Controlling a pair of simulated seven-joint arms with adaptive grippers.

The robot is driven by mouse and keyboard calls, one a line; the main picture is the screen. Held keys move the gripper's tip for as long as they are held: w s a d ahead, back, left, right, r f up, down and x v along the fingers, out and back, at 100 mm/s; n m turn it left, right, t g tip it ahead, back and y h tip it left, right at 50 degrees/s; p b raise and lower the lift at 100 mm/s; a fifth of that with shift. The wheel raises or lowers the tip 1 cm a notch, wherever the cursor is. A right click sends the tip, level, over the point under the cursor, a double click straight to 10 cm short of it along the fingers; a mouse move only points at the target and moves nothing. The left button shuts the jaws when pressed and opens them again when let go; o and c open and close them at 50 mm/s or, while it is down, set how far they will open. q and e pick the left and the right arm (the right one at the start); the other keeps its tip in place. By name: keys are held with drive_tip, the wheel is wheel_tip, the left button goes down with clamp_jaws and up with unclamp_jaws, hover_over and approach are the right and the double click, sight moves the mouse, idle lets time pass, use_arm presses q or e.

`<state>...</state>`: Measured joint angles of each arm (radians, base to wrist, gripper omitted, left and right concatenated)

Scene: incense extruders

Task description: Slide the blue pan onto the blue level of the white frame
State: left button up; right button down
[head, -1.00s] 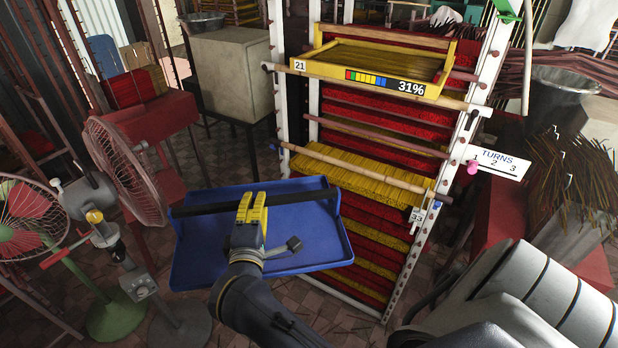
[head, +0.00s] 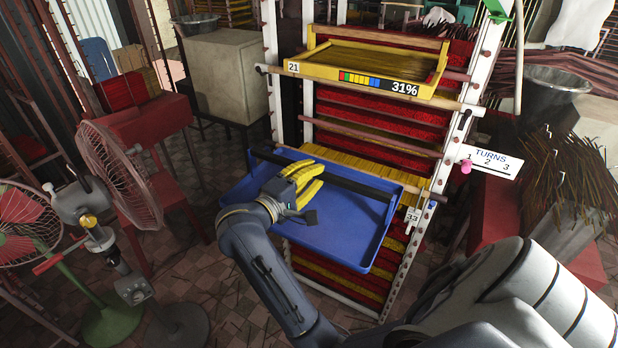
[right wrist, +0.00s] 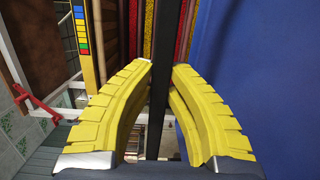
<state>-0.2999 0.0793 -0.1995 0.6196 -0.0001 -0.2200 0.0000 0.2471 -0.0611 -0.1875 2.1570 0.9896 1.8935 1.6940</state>
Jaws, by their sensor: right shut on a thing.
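My right gripper (head: 303,188) is shut on the black bar of the blue pan (head: 345,222); its yellow fingers flank the bar (right wrist: 160,75) in the right wrist view, with the pan's blue surface (right wrist: 255,70) at right. The pan is held up, roughly level, in front of the white frame (head: 405,265), overlapping its lower left part in the picture. A small blue mark (head: 432,204) shows on the frame's right post, close to the pan's right corner. Whether the pan touches the frame cannot be told. The left gripper is not seen.
A yellow tray (head: 365,78) marked 31% sits higher in the frame. A tag 33 (head: 412,218) hangs by the right post, with a TURNS sign (head: 490,161) beyond. Fans (head: 120,180) stand at left. The tiled floor (head: 215,285) between them and the frame is open.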

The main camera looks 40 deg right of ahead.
drive_tip(key=w+f+x, duration=0.1)
drive_tip(key=w+x, duration=0.1)
drive_tip(key=x, duration=1.4)
drive_tip(key=w+a+f+x, duration=0.1)
drive_tip(key=w+x, duration=0.2)
drive_tip(key=x, duration=1.4)
drive_tip(key=shift+w, duration=0.15)
idle(0.6)
drive_tip(key=shift+a, duration=0.1)
drive_tip(key=c, duration=1.1)
unclamp_jaws()
drive_tip(key=shift+f, duration=0.15)
drive_tip(key=shift+o, duration=0.2)
drive_tip(key=shift+a, duration=0.1)
drive_tip(key=s+v, duration=0.2)
drive_tip(key=v, duration=1)
drive_tip(key=shift+s, duration=0.15)
